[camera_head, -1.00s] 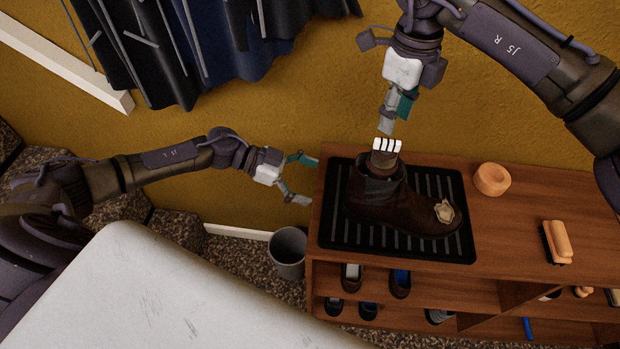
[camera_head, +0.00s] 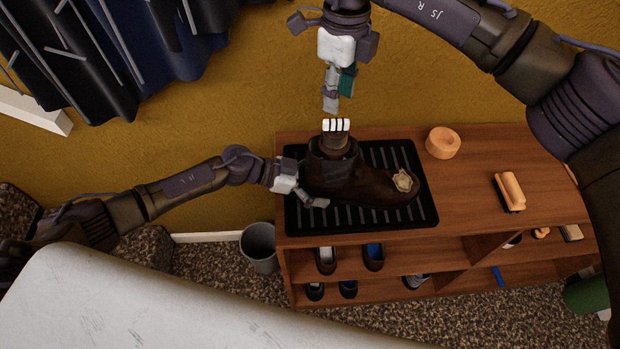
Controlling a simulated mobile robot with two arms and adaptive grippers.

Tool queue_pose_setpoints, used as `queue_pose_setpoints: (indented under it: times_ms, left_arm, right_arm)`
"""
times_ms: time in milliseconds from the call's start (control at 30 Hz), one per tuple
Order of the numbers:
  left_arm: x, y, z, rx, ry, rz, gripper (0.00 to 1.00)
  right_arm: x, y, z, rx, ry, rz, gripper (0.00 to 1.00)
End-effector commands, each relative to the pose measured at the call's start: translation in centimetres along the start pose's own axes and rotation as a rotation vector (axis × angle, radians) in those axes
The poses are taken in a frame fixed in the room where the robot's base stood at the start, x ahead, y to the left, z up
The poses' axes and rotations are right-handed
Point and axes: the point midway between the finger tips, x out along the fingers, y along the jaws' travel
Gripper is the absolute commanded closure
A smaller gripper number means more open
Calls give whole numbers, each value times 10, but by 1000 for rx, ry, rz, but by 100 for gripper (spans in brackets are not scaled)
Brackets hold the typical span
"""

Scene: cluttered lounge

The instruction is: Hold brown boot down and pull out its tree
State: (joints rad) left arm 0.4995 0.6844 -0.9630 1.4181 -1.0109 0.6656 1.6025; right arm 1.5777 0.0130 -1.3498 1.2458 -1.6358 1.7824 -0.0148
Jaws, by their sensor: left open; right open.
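The brown boot (camera_head: 350,184) stands upright on a black ribbed tray, toe to the right, with a pale patch or cloth on its toe. Its tree (camera_head: 336,139) sticks up out of the shaft, with a white, dark-striped top. My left gripper (camera_head: 309,187) is open at the boot's heel, low on its left side. One finger shows in front of the heel; the other is hidden, and I cannot tell whether it touches. My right gripper (camera_head: 332,103) is open, pointing down just above the tree's top, apart from it or nearly so.
The black tray (camera_head: 425,213) lies on a wooden shoe bench (camera_head: 470,190). An orange round tin (camera_head: 443,143) and a brush (camera_head: 509,191) stand to the right. A grey bin (camera_head: 259,246) stands left of the bench; dark clothes (camera_head: 120,50) hang at upper left.

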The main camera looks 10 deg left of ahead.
Motion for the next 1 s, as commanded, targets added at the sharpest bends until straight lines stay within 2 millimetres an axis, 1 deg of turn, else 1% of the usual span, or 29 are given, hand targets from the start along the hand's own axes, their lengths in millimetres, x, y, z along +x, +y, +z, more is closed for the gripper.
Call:
queue_pose_setpoints:
  times_ms: [300, 767, 800, 833, 867, 900, 967, 1000]
  left_arm:
    - [3, 0, 0, 0, 0, 0, 0]
    - [2, 0, 0, 0, 0, 0, 77]
    - [2, 0, 0, -1, 0, 0, 83]
    - [2, 0, 0, -1, 0, 0, 87]
    - [2, 0, 0, -1, 0, 0, 87]
    - [2, 0, 1, -1, -1, 0, 87]
    - [2, 0, 1, -2, -1, 0, 88]
    - [2, 0, 1, -2, -1, 0, 88]
  right_arm:
    - [0, 0, 0, 0, 0, 0, 58]
    - [0, 0, 0, 0, 0, 0, 58]
    - [0, 0, 0, 0, 0, 0, 58]
    - [0, 0, 0, 0, 0, 0, 58]
    - [0, 0, 0, 0, 0, 0, 58]
    - [0, 0, 0, 0, 0, 0, 55]
    - [0, 0, 0, -9, 0, 0, 45]
    - [-1, 0, 0, -27, 1, 0, 38]
